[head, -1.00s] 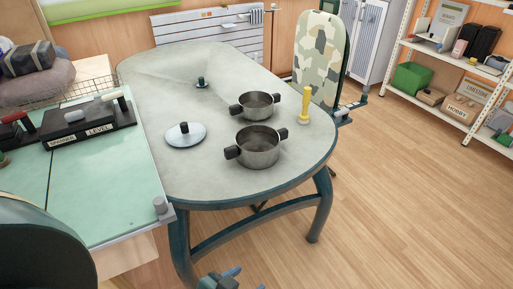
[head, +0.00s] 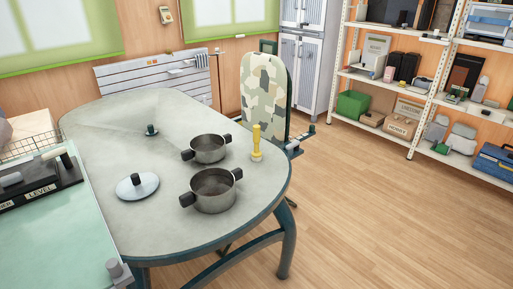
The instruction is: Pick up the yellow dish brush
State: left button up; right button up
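The yellow dish brush (head: 256,139) stands upright on the grey oval table (head: 112,118), near its right edge, handle up. It is just right of two steel pots with dark handles, the farther pot (head: 209,149) and the nearer pot (head: 213,190). Neither of my grippers shows in the head view now.
A pot lid (head: 137,187) lies left of the pots and a smaller lid (head: 151,131) lies farther back. A camouflage-covered chair or board (head: 264,85) stands behind the brush. Shelving (head: 415,150) lines the right wall. The wooden floor (head: 390,230) right of the table is clear.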

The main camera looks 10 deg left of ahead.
aim_at(256, 155)
jog(key=i+l, duration=0.15)
jog(key=i, duration=0.2)
jog(key=i+l, duration=0.2)
jog(key=i+l+u, duration=0.1)
jog(key=i+u, duration=0.25)
jog(key=i+l+u, duration=0.1)
jog(key=u, duration=0.25)
jog(key=i+l+u, duration=0.15)
jog(key=l+u, duration=0.25)
jog(key=j, duration=0.1)
